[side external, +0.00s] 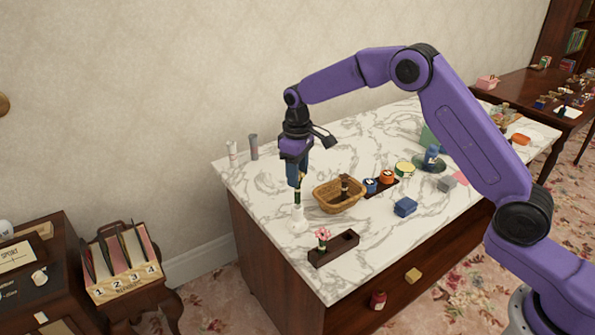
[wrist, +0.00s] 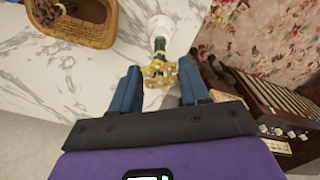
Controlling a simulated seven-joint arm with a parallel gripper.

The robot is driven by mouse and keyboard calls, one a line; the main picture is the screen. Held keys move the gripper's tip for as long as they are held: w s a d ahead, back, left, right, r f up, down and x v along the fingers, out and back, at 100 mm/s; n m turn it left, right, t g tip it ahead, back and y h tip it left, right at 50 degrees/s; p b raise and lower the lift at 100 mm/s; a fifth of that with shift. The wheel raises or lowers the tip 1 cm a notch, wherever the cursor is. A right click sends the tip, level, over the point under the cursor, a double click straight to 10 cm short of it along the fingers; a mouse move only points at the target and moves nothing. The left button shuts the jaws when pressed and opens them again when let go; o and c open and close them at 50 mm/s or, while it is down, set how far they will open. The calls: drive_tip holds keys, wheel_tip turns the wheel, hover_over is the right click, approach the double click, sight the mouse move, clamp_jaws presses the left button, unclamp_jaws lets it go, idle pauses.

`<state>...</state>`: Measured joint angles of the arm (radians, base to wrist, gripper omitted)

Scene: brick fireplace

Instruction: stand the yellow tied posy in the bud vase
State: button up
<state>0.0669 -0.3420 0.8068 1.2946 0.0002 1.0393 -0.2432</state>
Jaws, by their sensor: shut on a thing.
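The yellow tied posy shows in the wrist view (wrist: 158,70) between my fingers, its green stems pointing away from my gripper. My gripper (wrist: 160,82) is shut on the posy; in the side view my gripper (side external: 297,182) points straight down. The white bud vase (side external: 298,219) stands on the marble top near its left front edge, directly below my gripper. The vase also shows in the wrist view (wrist: 159,27). The green stems meet the vase mouth; I cannot tell how far inside they are. The posy looks about upright.
A wicker basket (side external: 328,203) with a brown thing inside stands close right of the vase. A dark wooden holder (side external: 336,252) with a pink flower (side external: 323,236) lies in front. A blue block (side external: 405,207) is farther right. Two slim cylinders (side external: 253,147) stand at the back left.

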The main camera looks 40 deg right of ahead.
sight(297, 203)
drive_tip(key=shift+f, duration=2.55)
idle(0.4)
drive_tip(key=o, duration=1)
drive_tip(key=shift+c, duration=0.2)
wheel_tip(297, 203, up, 18)
drive_tip(key=shift+f, duration=0.25)
